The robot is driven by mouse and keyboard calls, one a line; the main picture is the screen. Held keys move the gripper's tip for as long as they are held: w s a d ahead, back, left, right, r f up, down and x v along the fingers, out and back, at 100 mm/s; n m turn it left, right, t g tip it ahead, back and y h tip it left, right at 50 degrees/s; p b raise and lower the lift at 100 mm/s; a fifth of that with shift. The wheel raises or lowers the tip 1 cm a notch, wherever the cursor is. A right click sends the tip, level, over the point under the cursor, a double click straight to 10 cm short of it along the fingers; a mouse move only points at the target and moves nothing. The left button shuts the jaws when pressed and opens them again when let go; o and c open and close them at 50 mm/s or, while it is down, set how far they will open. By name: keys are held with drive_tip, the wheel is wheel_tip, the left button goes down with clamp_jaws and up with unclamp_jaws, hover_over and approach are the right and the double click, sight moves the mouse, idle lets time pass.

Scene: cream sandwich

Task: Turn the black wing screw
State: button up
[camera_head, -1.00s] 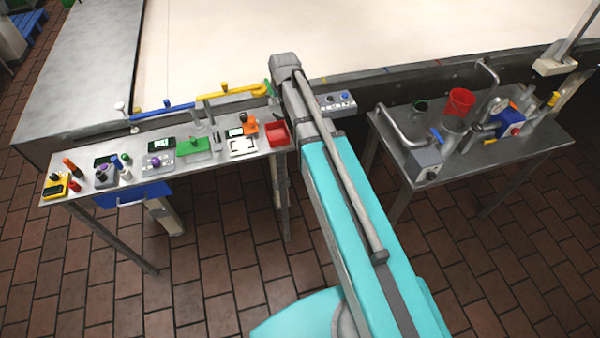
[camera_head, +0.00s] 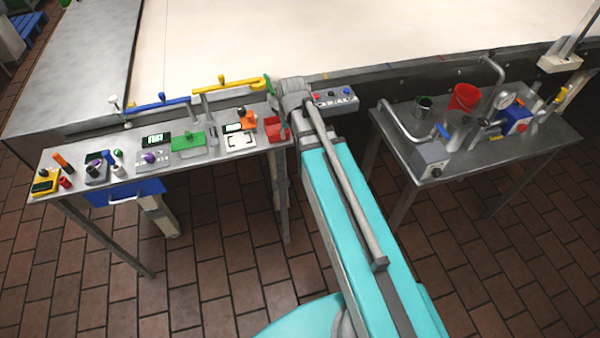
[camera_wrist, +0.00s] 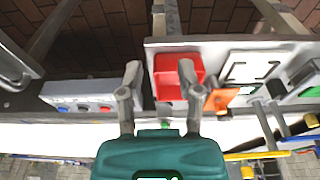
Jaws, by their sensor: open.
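I cannot make out a black wing screw for certain in either view. My gripper (camera_wrist: 160,75) is open in the wrist view, its two grey fingers wide apart and nothing between them but part of a red bin and a gap beside it. The red bin (camera_wrist: 178,64) lies partly behind the right finger. It also shows in the head view (camera_head: 274,131), at the right end of the left table. In the head view my gripper is mostly hidden by my arm, just right of this bin.
A grey button box (camera_head: 335,100) sits right of my arm on the conveyor edge. The left table (camera_head: 215,154) carries several small devices; yellow and blue handles (camera_head: 160,104) stand behind it. Floor between the tables is open.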

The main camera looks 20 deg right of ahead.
drive_tip(key=s+f+g+b, duration=0.2)
drive_tip(key=s+f+b, duration=0.2)
drive_tip(key=s, duration=0.6)
drive_tip(key=shift+s+f, duration=0.4)
drive_tip(key=shift+f, duration=0.2)
drive_tip(key=shift+a, duration=0.15)
